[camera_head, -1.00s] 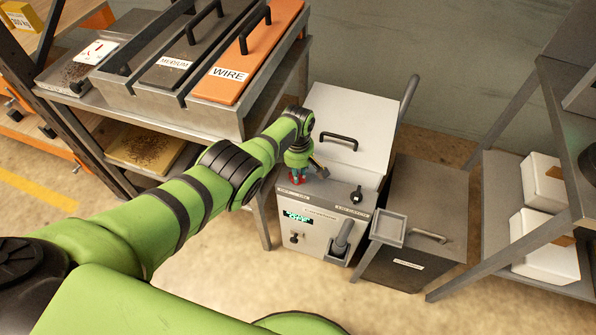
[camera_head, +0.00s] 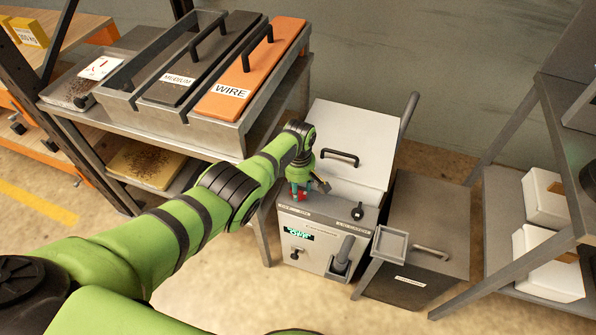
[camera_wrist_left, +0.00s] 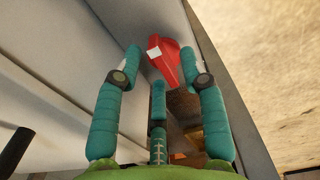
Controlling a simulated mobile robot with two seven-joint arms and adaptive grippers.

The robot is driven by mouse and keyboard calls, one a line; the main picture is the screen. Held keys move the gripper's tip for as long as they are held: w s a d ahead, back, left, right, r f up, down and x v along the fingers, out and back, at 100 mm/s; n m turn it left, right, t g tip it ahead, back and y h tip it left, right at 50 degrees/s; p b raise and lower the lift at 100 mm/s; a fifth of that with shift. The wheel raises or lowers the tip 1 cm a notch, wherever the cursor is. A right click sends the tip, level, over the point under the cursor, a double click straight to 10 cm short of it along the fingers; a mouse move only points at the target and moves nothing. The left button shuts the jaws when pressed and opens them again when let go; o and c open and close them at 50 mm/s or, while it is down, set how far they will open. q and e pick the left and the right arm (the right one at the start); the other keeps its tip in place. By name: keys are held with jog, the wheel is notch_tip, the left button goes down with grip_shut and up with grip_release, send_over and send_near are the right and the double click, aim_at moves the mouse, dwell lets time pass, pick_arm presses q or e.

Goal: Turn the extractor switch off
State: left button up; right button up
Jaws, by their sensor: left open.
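A red switch handle (camera_head: 299,195) with a white mark stands at the left of the grey top panel of a light-coloured machine (camera_head: 310,240). It shows large in the left wrist view (camera_wrist_left: 176,66). My left gripper (camera_head: 301,186) is over it, pointing down. In the left wrist view my open left fingers (camera_wrist_left: 162,66) stand on either side of the red handle, with gaps showing. A third finger is below it. A black knob (camera_head: 358,211) sits at the panel's right. The small panel labels are too blurred to read surely. My right gripper is out of view.
The machine's white lid (camera_head: 350,130) with a black handle rises behind the panel. A shelf with a grey bin (camera_head: 215,128) and an orange WIRE lid (camera_head: 250,75) stands at left. A dark box (camera_head: 430,220) and a rack with white boxes (camera_head: 548,265) stand at right.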

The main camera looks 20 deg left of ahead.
pick_arm(q)
notch_tip(320, 180, up, 11)
jog(key=shift+r, duration=0.15)
dwell(0.4)
jog(key=shift+s+a, duration=0.1)
